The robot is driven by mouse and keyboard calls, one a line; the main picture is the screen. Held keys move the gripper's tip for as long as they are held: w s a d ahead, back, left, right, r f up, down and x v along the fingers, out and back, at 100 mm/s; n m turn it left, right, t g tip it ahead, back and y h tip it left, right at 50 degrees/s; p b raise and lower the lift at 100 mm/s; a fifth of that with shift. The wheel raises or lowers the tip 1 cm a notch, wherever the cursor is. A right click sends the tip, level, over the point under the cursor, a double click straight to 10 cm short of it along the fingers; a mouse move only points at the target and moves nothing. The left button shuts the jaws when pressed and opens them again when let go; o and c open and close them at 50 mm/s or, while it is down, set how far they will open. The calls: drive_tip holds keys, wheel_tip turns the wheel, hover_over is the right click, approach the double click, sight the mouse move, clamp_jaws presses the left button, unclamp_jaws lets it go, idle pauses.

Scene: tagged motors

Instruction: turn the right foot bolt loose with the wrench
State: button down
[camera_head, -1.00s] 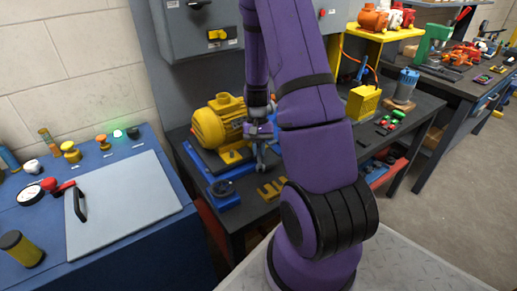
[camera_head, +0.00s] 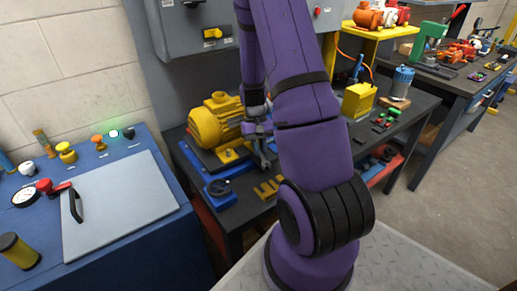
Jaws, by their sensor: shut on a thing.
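A yellow motor (camera_head: 214,121) sits on a blue base (camera_head: 207,157) on the dark workbench. My purple arm comes down in front of the bench, and my gripper (camera_head: 259,134) is at the motor's right side. My gripper is shut on a grey wrench (camera_head: 263,155), which hangs down from it and slants toward the lower right, close to the motor's right foot. The right foot bolt is too small and too covered by the gripper and wrench to make out. I cannot tell whether the wrench is seated on it.
A blue block with a dark round top (camera_head: 220,189) and a yellow notched rack (camera_head: 269,187) stand at the bench's front. A yellow box (camera_head: 359,100) is to the right. A grey cabinet (camera_head: 190,32) rises behind the motor. A blue console (camera_head: 110,220) is at left.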

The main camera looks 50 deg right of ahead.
drive_tip(key=shift+d, duration=0.1)
drive_tip(key=shift+s+d+n+h, duration=0.3)
drive_tip(key=shift+d+n+h, duration=0.25)
drive_tip(key=shift+n, duration=0.65)
drive_tip(key=shift+s+d+n+h, duration=0.15)
drive_tip(key=shift+d+n+h, duration=0.2)
drive_tip(key=shift+d+n, duration=0.65)
drive_tip(key=shift+a, duration=0.2)
drive_tip(key=shift+d+n+h, duration=0.3)
drive_tip(key=shift+d+n, duration=0.05)
drive_tip(key=shift+n, duration=0.55)
drive_tip(key=shift+d+n, duration=0.3)
drive_tip(key=shift+n, duration=0.2)
drive_tip(key=shift+d, duration=0.1)
